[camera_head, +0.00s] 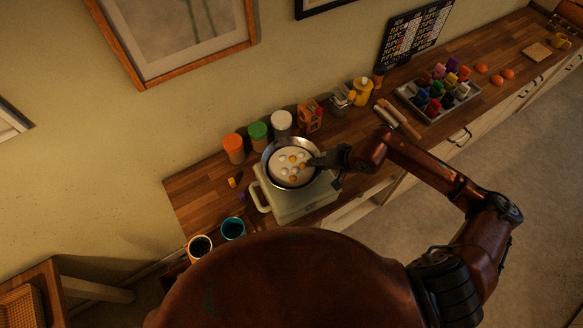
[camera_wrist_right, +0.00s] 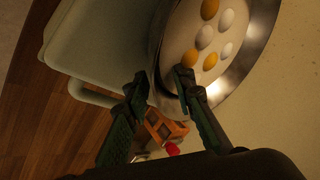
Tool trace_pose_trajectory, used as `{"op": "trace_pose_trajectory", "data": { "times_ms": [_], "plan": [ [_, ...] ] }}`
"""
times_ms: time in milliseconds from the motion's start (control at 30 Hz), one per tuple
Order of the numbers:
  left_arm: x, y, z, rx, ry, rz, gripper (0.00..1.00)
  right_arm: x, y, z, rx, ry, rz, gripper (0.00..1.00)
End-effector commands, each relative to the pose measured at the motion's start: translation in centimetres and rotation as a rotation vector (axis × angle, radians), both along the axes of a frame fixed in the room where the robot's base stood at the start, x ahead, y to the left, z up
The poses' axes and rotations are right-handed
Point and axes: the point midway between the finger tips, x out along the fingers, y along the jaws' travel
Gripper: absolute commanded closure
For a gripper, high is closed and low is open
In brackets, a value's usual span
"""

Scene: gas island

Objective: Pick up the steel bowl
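The steel bowl (camera_head: 266,157) sits on top of a pale box-shaped appliance (camera_head: 302,203). It holds several white and orange-yellow eggs on a whitish base. My right gripper (camera_head: 317,163) is at the bowl's right side in the head view. In the right wrist view, the bowl's shiny rim (camera_wrist_right: 262,29) fills the upper right. There, my right gripper (camera_wrist_right: 162,82) has its fingers apart. One fingertip overlaps the bowl's inside and the other is outside its wall, so the rim lies between them. I cannot tell whether either finger touches it. My left gripper is not in view.
Orange, green and white-lidded jars (camera_head: 257,131) stand behind the bowl, with an orange rack (camera_head: 310,114) beside them. Two mugs (camera_head: 233,228) are at the front left. A tray of colourful bottles (camera_head: 412,95) stands further right. Some wooden counter (camera_head: 200,190) is clear at the left.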

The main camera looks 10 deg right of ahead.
Motion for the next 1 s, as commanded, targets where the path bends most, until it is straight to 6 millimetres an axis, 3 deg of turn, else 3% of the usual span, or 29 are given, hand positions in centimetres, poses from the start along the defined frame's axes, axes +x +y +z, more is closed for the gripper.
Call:
{"op": "trace_pose_trajectory", "data": {
  "times_ms": [100, 433, 1000],
  "plan": [
    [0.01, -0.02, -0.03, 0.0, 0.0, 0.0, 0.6, -0.02, -0.02, -0.02, 0.0, 0.0, 0.0, 0.78],
    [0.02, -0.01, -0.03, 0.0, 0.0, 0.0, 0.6, -0.02, -0.02, 0.02, 0.0, 0.0, 0.0, 1.0],
    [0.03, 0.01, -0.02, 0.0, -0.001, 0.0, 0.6, -0.03, -0.03, 0.04, 0.0, 0.0, 0.0, 1.0]
  ]
}}
